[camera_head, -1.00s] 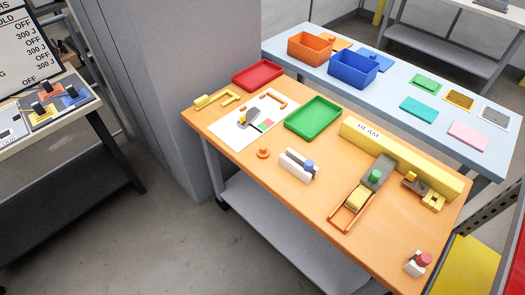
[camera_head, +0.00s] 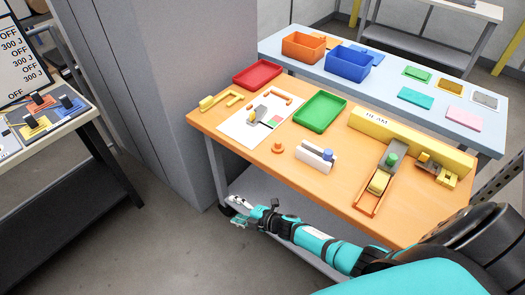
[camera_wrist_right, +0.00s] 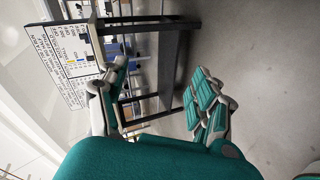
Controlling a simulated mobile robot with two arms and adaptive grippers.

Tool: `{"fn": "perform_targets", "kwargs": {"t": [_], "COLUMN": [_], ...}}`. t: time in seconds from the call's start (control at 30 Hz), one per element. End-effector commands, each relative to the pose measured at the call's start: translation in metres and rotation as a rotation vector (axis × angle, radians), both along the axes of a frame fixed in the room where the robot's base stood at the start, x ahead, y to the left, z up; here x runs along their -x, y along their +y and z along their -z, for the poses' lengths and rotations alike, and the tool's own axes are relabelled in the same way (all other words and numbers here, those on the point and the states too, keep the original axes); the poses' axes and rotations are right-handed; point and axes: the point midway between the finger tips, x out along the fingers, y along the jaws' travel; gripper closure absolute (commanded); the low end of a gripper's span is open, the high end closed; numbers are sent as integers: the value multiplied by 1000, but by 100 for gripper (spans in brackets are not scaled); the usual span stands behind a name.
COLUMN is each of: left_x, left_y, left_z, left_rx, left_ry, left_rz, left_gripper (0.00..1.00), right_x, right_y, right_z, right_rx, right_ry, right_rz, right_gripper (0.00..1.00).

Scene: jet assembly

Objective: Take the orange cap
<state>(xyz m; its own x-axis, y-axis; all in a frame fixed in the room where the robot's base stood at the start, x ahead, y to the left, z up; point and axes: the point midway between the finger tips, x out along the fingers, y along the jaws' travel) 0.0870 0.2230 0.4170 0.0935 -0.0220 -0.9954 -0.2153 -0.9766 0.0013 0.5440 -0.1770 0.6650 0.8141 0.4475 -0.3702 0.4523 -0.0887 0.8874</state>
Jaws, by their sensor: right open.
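The orange cap (camera_head: 278,147) is a small orange knob-like piece with a wider base. My right gripper (camera_head: 240,211) is below and left of the cap, in front of the table's lower shelf, apart from the cap. In the right wrist view its two fingers (camera_wrist_right: 158,100) are spread with nothing between them. My left gripper is out of view.
The table also bears a red tray (camera_head: 257,74), a green tray (camera_head: 320,110), a white sheet (camera_head: 236,126) with parts and a yellow beam (camera_head: 440,149). A grey cabinet (camera_head: 150,100) stands close on the left. The floor in front is clear.

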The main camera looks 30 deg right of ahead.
Motion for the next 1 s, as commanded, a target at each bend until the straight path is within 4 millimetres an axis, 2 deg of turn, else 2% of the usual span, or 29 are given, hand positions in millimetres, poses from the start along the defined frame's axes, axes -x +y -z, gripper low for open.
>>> {"fn": "perform_targets", "kwargs": {"t": [0.03,0.07,0.1,0.17,0.2,0.23,0.27,0.33,0.37,0.4,0.47,0.5,0.6,0.7,0.83,0.9,1.0], "left_x": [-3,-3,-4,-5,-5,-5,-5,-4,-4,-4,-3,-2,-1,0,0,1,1], "left_y": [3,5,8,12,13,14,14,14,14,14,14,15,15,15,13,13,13], "left_z": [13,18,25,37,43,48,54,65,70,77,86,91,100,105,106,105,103], "left_rx": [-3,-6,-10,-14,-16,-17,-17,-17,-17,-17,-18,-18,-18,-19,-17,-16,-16], "left_ry": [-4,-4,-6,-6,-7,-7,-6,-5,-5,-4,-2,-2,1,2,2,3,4], "left_rz": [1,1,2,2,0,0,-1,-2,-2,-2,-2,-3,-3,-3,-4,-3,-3], "left_gripper": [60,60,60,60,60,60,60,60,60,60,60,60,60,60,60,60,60], "right_x": [-35,-49,-62,-66,-61,-55,-49,-38,-35,-33,-33,-35,-37,-35,-32,-33,-36], "right_y": [18,32,52,79,90,94,95,79,66,45,6,-21,-81,-120,-143,-147,-153], "right_z": [-43,-71,-109,-159,-181,-194,-203,-216,-219,-225,-236,-247,-280,-310,-327,-323,-306], "right_rx": [96,168,284,486,625,731,840,1096,1205,1345,1527,-1551,-1402,-1304,-1245,-1236,-1234], "right_ry": [-187,-305,-483,-758,-922,-1037,-1143,-1342,-1403,-1458,-1475,1376,993,750,616,602,604], "right_rz": [-169,-286,-461,-745,-932,-1071,-1212,-1548,-1696,-1894,-2186,2257,2152,2106,2090,2091,2096], "right_gripper": [34,34,34,34,34,34,34,34,34,34,34,34,34,34,34,34,34]}}
